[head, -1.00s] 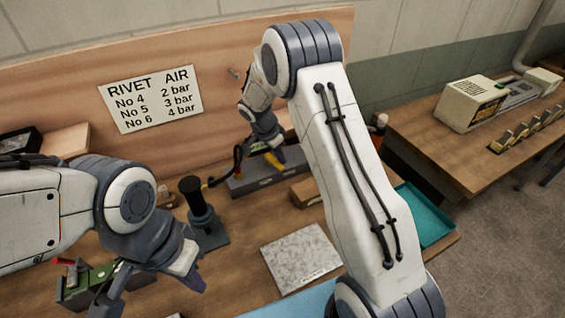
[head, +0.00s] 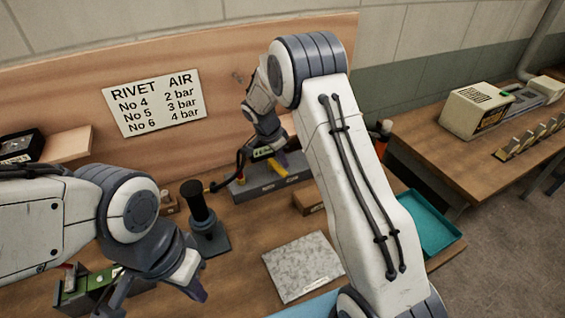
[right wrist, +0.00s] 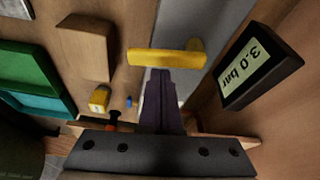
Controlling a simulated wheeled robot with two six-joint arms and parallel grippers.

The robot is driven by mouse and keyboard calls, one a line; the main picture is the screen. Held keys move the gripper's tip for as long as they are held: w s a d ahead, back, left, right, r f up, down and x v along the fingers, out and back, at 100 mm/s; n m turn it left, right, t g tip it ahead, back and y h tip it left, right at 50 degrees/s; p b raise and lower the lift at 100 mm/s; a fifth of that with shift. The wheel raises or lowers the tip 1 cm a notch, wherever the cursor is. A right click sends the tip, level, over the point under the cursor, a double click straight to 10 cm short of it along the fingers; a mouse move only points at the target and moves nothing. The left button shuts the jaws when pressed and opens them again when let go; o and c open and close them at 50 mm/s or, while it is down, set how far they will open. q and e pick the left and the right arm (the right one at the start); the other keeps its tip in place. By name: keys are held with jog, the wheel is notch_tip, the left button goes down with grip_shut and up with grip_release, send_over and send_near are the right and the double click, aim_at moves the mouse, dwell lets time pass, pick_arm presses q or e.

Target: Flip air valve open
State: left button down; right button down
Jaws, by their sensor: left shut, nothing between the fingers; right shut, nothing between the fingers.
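The air valve's yellow lever (right wrist: 165,58) lies crosswise just beyond my right fingertips in the right wrist view. Part of it shows in the head view (head: 279,164) on the grey box (head: 262,188) at the back of the bench. My right gripper (right wrist: 161,76) is shut and empty, its purple fingers pointing at the lever's middle. The tips overlap its edge in the picture; I cannot tell whether they touch it. A dark gauge (right wrist: 262,65) beside the lever reads 3.0 bar. My left gripper (head: 194,288) is shut and empty at the lower left, far from the valve.
A black-topped cylinder on a stand (head: 197,205) is left of the grey box. A speckled plate (head: 303,268) lies in front, and a teal tray (head: 428,222) is at right. A rivet pressure sign (head: 153,102) hangs behind. A second table (head: 470,165) stands right.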

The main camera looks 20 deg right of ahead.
jog(key=shift+w+d, duration=0.1)
jog(key=shift+d, duration=0.45)
jog(key=d, duration=0.1)
jog(key=w+d+b, duration=0.1)
jog(key=d, duration=0.1)
jog(key=shift+f, duration=0.1)
jog(key=w+b+v, duration=0.1)
jog(key=b+v, duration=0.1)
jog(key=v, duration=0.7)
jog(key=s+a+r+n+y, duration=0.2)
jog(key=s+a+r+n, duration=0.2)
jog(key=s+a+n, duration=0.85)
jog(key=s+a+n+y, duration=0.1)
jog(key=s+a+n, duration=0.1)
jog(key=s, duration=0.6)
jog(key=s+a+f+n, duration=0.1)
jog(key=s+n, duration=0.3)
jog(key=s, duration=0.5)
jog(key=s+a+f+n+g+y, duration=0.1)
jog(key=s+a+n, duration=0.3)
jog(key=s, duration=0.4)
jog(key=shift+s+y, duration=0.15)
jog(key=shift+y, duration=0.15)
